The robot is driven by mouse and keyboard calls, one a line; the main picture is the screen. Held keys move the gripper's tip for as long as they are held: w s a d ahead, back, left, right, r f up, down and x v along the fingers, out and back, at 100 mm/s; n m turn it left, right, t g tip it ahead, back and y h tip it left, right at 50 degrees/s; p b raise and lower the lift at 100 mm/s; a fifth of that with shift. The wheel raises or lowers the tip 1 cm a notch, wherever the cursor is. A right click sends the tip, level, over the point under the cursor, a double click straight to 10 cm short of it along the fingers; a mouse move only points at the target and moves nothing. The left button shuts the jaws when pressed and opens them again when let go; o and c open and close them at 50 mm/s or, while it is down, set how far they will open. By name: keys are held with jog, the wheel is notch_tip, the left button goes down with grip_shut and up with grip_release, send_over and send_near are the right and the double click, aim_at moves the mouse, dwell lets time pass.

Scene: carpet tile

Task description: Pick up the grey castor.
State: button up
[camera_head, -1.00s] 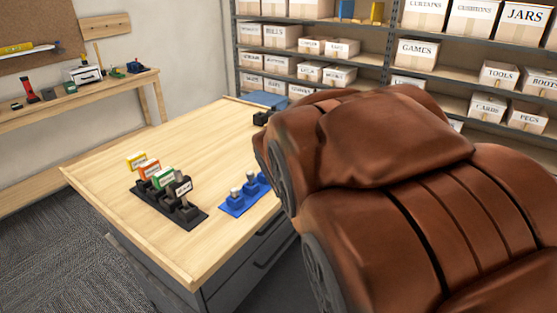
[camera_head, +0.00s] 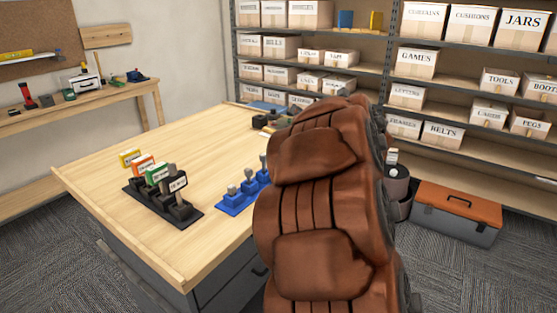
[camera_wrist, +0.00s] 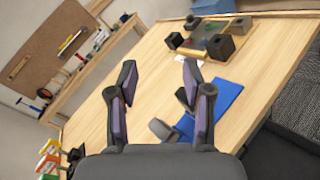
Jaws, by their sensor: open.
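On the table, a blue base (camera_head: 234,206) carries a few small grey round-topped pieces (camera_head: 249,186). One of these may be the grey castor, but I cannot tell for sure. In the wrist view the blue base (camera_wrist: 224,98) lies beyond and right of my fingers, and a grey piece (camera_wrist: 162,130) shows low between them. In the head view my brown-covered arm hides the gripper and part of the table.
A black rack (camera_head: 160,206) with coloured cards stands left of the blue base. Dark block-like items (camera_wrist: 220,46) stand at the table's far side. A toolbox (camera_head: 456,212) and a bin (camera_head: 397,186) stand on the carpet. The table's left half (camera_head: 110,160) is mostly clear.

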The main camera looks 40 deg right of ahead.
jog(key=s+a+f+n+y+b, duration=0.1)
jog(key=f+n+y, duration=0.1)
jog(key=n+y, duration=0.1)
jog(key=s+a+f+n+y+b, duration=0.1)
jog(key=f+n+y, duration=0.2)
jog(key=n, duration=0.2)
jog(key=s+a+f+n+y+b, duration=0.1)
jog(key=f+n+y, duration=0.2)
jog(key=n, duration=0.1)
jog(key=shift+s+a+f+n+y, duration=0.1)
jog(key=shift+a+f+n+y, duration=0.1)
jog(key=shift+a+n+y, duration=0.15)
jog(key=shift+s+a+f+n+y, duration=0.25)
jog(key=shift+s+a+n, duration=0.05)
jog(key=shift+a+n, duration=0.05)
jog(key=shift+x, duration=1.2)
jog(key=shift+d+p+x, duration=0.15)
jog(key=shift+p+x, duration=0.3)
jog(key=shift+x, duration=0.9)
jog(key=shift+d+p+x, duration=0.15)
jog(key=shift+p+x, duration=0.25)
jog(key=shift+x, duration=0.9)
jog(key=shift+w+r, duration=0.1)
grip_shut()
